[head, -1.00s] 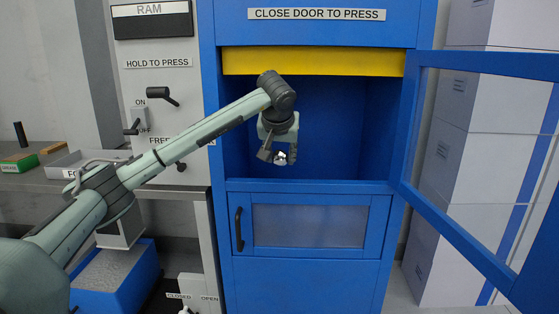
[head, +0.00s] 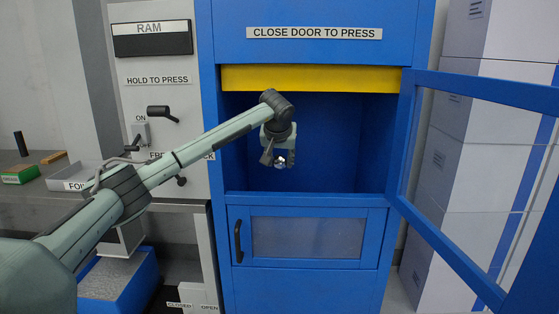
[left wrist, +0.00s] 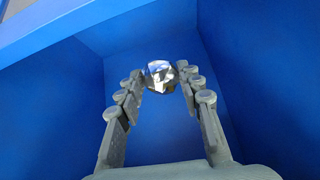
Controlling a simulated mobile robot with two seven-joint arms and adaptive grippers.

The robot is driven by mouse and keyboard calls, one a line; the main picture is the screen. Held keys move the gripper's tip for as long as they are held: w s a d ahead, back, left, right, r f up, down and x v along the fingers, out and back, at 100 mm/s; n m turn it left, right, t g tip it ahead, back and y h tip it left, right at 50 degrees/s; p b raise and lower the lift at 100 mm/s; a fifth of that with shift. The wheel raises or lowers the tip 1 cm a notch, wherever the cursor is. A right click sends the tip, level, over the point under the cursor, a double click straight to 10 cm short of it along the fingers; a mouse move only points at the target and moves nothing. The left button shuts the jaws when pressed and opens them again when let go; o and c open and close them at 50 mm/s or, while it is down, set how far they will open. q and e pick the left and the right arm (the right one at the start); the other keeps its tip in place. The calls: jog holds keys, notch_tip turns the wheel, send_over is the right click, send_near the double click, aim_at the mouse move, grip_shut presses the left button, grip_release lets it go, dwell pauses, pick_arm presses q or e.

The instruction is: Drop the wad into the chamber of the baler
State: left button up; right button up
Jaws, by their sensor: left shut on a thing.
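The wad (head: 281,161) is a small, shiny, silvery crumpled ball. My left gripper (head: 279,158) is shut on it, and the wad shows between the fingertips in the left wrist view (left wrist: 160,75). In the head view the gripper hangs down in the open front of the baler's chamber (head: 340,140), above the level of its lower front edge. Blue chamber walls surround the wad in the left wrist view, with clear space around it. The baler (head: 310,290) is a tall blue cabinet. My right gripper is not in view.
The upper door (head: 470,92), a blue frame with a clear pane, stands swung open to the right. A lower door (head: 305,238) is shut. A control panel (head: 155,80) and a bench with a tray (head: 75,180) are at left. White boxes (head: 465,150) stack at right.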

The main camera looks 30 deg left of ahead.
pick_arm(q)
jog(key=shift+w+a, duration=0.45)
jog(key=shift+w, duration=0.3)
jog(key=shift+w+a, duration=0.4)
jog(key=shift+w, duration=0.3)
jog(key=shift+w+a, duration=0.45)
jog(key=shift+w, duration=0.3)
jog(key=o, duration=0.8)
jog(key=shift+r, duration=0.1)
jog(key=v, duration=1.2)
